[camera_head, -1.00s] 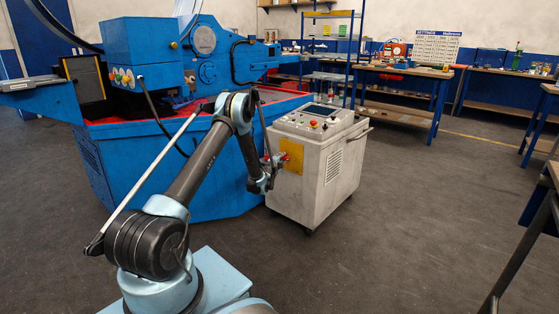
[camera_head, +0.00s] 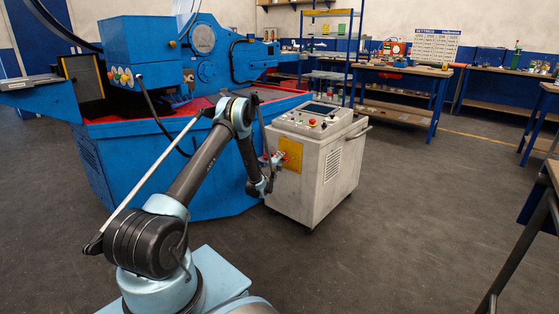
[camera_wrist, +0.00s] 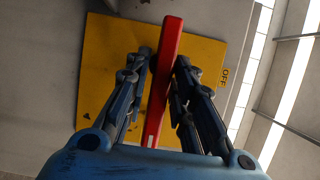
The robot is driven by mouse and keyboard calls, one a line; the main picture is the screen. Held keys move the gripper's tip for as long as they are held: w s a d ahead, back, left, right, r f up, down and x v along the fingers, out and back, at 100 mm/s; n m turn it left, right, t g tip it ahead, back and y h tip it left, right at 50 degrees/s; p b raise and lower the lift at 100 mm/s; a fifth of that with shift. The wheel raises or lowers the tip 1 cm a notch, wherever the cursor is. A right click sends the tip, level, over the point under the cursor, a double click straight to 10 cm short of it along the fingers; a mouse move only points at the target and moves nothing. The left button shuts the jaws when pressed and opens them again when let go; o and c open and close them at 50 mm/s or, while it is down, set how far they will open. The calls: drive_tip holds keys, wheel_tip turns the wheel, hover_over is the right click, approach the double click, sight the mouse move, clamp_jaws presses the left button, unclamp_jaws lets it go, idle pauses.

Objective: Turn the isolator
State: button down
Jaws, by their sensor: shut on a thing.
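The isolator is a red bar handle (camera_wrist: 167,68) on a yellow plate (camera_wrist: 108,60), in the wrist view. The plate carries the word OFF near its right edge. The handle runs nearly upright in that view, leaning slightly right at its top. My gripper (camera_wrist: 163,82) has one finger on each side of the handle and is shut on it. In the head view the yellow plate (camera_head: 291,153) is on the side of a grey control cabinet (camera_head: 322,178). My gripper (camera_head: 276,160) reaches the plate from the left and largely hides the handle there.
A large blue machine (camera_head: 160,75) with a red-edged tray stands directly left of the cabinet, close to my arm. Blue-legged workbenches (camera_head: 402,75) and a shelf rack (camera_head: 330,50) stand behind. Open dark floor (camera_head: 420,220) lies right of the cabinet.

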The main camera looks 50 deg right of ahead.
drive_tip(key=c, duration=1.6)
unclamp_jaws()
drive_tip(key=shift+w+a+f, duration=0.15)
drive_tip(key=shift+w+a, duration=0.05)
drive_tip(key=shift+w, duration=0.2)
drive_tip(key=shift+o, duration=0.2)
drive_tip(key=shift+s, duration=0.15)
drive_tip(key=shift+d, duration=0.1)
drive_tip(key=v, duration=0.7)
drive_tip(key=shift+a, duration=0.3)
